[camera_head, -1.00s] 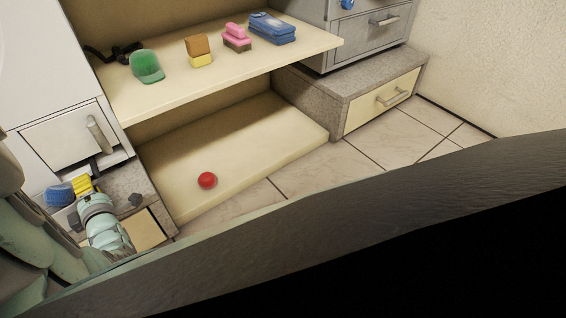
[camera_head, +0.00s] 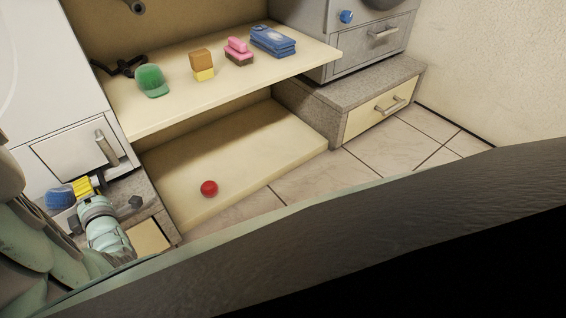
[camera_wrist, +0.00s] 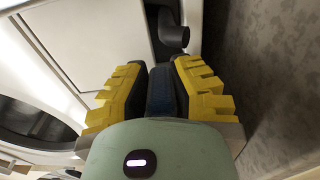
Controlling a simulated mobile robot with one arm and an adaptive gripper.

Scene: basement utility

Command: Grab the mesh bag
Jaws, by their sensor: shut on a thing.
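My gripper (camera_head: 84,187) is at the lower left of the head view, beside the white cabinet, with its yellow fingers partly hidden by my arm. In the wrist view, the yellow fingers of my gripper (camera_wrist: 162,68) are closed on a dark blue thing (camera_wrist: 163,92). A blue thing (camera_head: 60,196) also shows at the fingers in the head view. It may be the mesh bag, but no mesh texture can be made out.
An upper shelf (camera_head: 180,113) holds a green cap (camera_head: 151,81), stacked sponges (camera_head: 202,64), pink and brown brushes (camera_head: 238,50) and a blue bundle (camera_head: 272,40). A red ball (camera_head: 209,188) lies on the lower shelf (camera_head: 255,150). Tiled floor (camera_head: 385,150) is clear at right.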

